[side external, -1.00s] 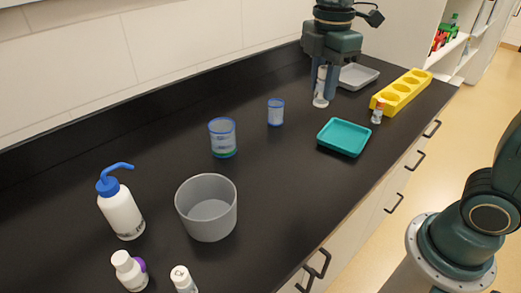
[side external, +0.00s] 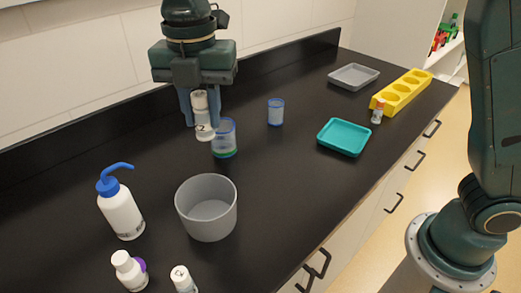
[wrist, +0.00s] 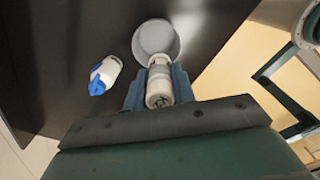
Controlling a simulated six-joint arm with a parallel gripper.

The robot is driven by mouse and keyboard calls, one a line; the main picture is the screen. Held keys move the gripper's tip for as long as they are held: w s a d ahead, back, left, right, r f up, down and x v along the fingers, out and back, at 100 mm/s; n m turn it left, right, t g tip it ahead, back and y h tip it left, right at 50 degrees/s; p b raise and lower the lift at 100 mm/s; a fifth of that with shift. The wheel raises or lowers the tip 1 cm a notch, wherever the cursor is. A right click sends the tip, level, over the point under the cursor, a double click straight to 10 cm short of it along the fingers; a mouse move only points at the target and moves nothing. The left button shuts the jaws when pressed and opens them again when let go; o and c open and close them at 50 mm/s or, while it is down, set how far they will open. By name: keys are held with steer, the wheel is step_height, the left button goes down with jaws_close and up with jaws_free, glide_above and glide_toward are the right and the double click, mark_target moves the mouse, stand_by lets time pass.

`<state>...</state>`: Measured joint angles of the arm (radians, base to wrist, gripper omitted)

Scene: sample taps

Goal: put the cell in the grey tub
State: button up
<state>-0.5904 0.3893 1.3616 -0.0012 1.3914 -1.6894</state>
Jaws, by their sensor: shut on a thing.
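My gripper (side external: 201,120) is shut on the cell (side external: 205,130), a white and grey cylinder with a dark "2" on it. It holds the cell roughly upright above the bench, and in the side view the cell partly overlaps a blue-rimmed beaker. The grey tub (side external: 207,225) is a round, open, empty container on the bench, in front of and below the gripper. In the wrist view the cell (wrist: 159,88) sits between the fingers, and the tub (wrist: 157,36) shows just beyond its far end.
A blue-capped wash bottle (side external: 121,212) stands left of the tub. Two small white bottles (side external: 129,270) (side external: 183,279) stand in front. The beaker (side external: 224,140), a blue-rimmed cup (side external: 275,113), teal tray (side external: 344,138), grey tray (side external: 353,77) and yellow rack (side external: 402,91) stand farther right.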

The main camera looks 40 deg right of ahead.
steer(key=shift+a+n, duration=0.5)
steer(key=shift+a, duration=0.7)
glide_above(207, 203)
steer(key=s+a, duration=0.2)
steer(key=s, duration=0.2)
step_height(207, 203, down, 20)
steer(key=shift+f, duration=0.1)
steer(key=shift+f, duration=0.1)
steer(key=o, duration=1)
step_height(207, 203, up, 12)
steer(key=shift+r, duration=0.15)
steer(key=shift+d, duration=0.1)
